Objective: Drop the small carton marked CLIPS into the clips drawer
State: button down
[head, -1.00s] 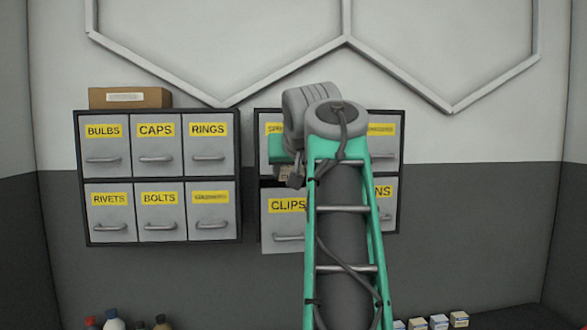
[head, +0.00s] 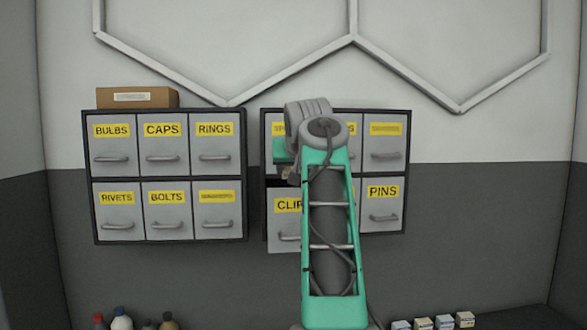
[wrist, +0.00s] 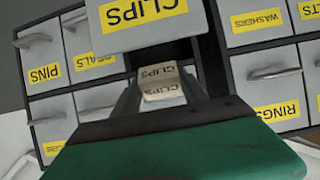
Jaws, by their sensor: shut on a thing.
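The CLIPS drawer (head: 284,236) is pulled out from the bottom row of the right-hand cabinet, its front standing forward of its neighbours. My arm covers its right part in the head view. In the wrist view its labelled front (wrist: 140,30) appears upside down at the top. My gripper (wrist: 160,92) is shut on the small cream carton marked CLIPS (wrist: 162,84), held between the two dark fingers. The carton appears close to the drawer front, with dark space around it. I cannot tell whether it is above the drawer's opening. In the head view the gripper is mostly hidden behind my arm.
The PINS drawer (head: 383,206) is shut at the right. A second cabinet (head: 165,243) with several shut drawers hangs at the left, a brown box (head: 138,98) on top. Bottles (head: 121,318) and small cartons (head: 444,322) stand below.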

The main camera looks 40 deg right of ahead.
jog(key=c, duration=0.5)
grip_release()
jog(key=s+a, duration=0.2)
jog(key=s+a+r, duration=0.1)
jog(key=s, duration=0.2)
jog(key=s+a+r+b, duration=0.1)
jog(key=s+a, duration=0.1)
jog(key=s, duration=0.1)
jog(key=shift+s+a, duration=0.1)
jog(key=shift+a, duration=0.2)
dwell(0.3)
